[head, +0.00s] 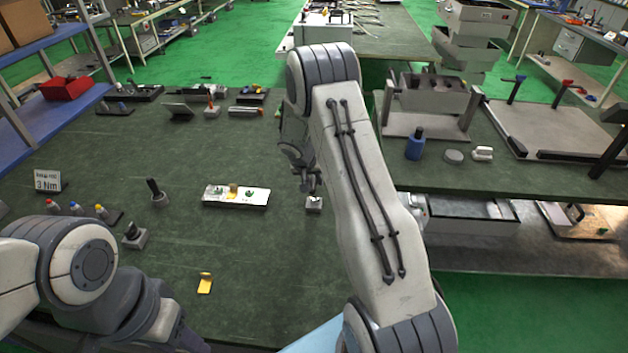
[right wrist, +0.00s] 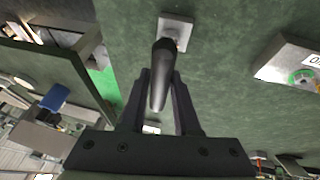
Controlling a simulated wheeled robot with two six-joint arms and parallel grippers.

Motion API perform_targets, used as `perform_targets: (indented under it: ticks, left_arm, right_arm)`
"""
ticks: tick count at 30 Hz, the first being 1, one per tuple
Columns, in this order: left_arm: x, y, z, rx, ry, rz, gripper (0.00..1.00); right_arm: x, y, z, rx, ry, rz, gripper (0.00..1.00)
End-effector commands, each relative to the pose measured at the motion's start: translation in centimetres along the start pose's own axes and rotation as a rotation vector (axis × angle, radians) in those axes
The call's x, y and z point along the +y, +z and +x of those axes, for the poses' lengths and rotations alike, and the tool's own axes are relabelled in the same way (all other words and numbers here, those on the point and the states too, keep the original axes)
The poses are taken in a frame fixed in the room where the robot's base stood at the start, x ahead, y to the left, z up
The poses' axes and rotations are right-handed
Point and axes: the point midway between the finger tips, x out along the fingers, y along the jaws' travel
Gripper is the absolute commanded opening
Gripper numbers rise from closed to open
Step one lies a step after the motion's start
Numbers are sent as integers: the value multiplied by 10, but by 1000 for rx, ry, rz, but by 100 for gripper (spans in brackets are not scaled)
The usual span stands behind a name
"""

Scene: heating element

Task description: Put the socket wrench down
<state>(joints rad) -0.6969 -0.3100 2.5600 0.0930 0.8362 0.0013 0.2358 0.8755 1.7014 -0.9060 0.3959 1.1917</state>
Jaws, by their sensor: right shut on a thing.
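The socket wrench shows as a dark, tapered handle (right wrist: 160,78) in the right wrist view. My right gripper (right wrist: 160,75) is shut on it; in the head view the gripper (head: 313,188) is small and partly covered by my own arm. A small light-grey square holder (head: 314,204) is on the green table right below the gripper, and it also shows in the right wrist view (right wrist: 177,31). The wrench's far end overlaps the holder there; I cannot tell whether it is seated in it. My left arm is at lower left in the head view, with its gripper out of view.
A pale metal heating-element plate (head: 236,197) lies left of the holder. Another holder with a dark tool (head: 135,236), a round-based tool (head: 156,192), a yellow piece (head: 205,283) and a "3 Nm" sign (head: 47,181) are further left. The table front is mostly clear.

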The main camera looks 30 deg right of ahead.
Motion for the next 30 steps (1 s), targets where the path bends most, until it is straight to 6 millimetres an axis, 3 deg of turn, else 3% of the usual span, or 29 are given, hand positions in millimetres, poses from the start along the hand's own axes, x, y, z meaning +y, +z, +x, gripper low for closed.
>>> perform_targets:
  ticks: [4,5,7,20,23,30]
  left_arm:
    - [0,0,6,0,0,0,50]
    - [0,0,5,0,0,0,50]
    - [0,0,4,0,0,0,50]
    - [0,0,-4,0,0,0,50]
    - [0,0,4,0,0,0,50]
    - [-1,1,12,0,0,1,50]
  right_arm:
    - [-1,1,3,1,0,0,0]
    - [0,1,3,0,0,0,34]
    - [0,1,2,0,0,0,60]
    - [1,-1,-3,-1,0,0,60]
    - [0,-1,-17,4,-1,1,60]
    - [0,-1,-70,5,-2,1,60]
